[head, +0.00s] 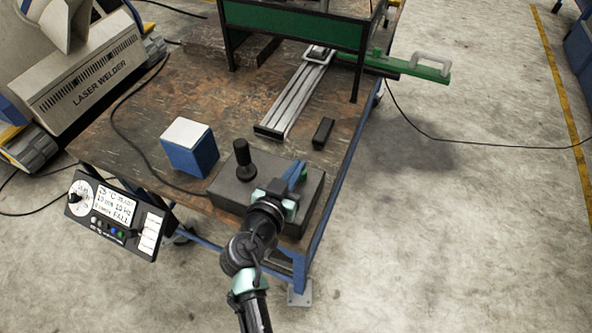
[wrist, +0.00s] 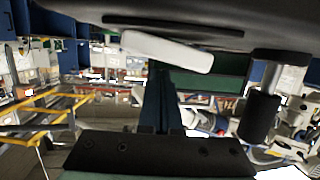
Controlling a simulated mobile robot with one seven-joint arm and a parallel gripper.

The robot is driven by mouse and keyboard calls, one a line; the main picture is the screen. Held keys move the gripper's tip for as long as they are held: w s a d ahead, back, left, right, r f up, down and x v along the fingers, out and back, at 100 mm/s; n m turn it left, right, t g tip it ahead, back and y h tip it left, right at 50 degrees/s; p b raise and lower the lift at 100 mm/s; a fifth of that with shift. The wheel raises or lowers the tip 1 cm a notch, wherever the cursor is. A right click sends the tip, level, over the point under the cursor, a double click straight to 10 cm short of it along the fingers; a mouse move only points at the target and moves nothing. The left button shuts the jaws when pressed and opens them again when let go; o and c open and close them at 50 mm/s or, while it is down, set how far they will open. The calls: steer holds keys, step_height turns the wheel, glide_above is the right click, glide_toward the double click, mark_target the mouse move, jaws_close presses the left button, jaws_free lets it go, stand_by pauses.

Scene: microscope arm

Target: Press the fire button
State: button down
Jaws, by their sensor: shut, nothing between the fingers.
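A dark grey control box (head: 231,190) with a black joystick knob (head: 241,152) sits at the table's near corner. My gripper (head: 302,170) is over the right part of this box, with its blue fingers shut and empty. The wrist view looks upside down: the box (wrist: 80,12) is at the top and the knob (wrist: 260,115) points down at right. My shut fingers (wrist: 160,72) reach up close to a white oblong piece (wrist: 165,50) at the box. I cannot tell whether that piece is the fire button, or whether the fingers touch it. No labelled fire button shows.
A blue box with white top (head: 190,150) stands left of the control box. A display panel (head: 115,215) with knob and small buttons is at the table's left front. A laser welder (head: 95,75), metal rail (head: 295,95) and small black block (head: 323,133) lie farther back.

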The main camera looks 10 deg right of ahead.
steer(key=shift+f, duration=0.45)
step_height(320, 180, down, 2)
steer(key=b, duration=0.3)
steer(key=shift+s+f+b, duration=0.1)
steer(key=shift+b, duration=0.2)
steer(key=shift+f, duration=0.15)
steer(key=shift+r+p, duration=0.35)
steer(key=shift+r, duration=0.1)
steer(key=r, duration=0.1)
steer(key=r+p, duration=0.1)
steer(key=r, duration=0.1)
steer(key=shift+w+d+r+p, duration=0.15)
steer(key=shift+w+r+p, duration=0.1)
steer(key=shift+p, duration=0.15)
steer(key=b+v, duration=0.1)
steer(key=v, duration=0.9)
steer(key=shift+r, duration=0.3)
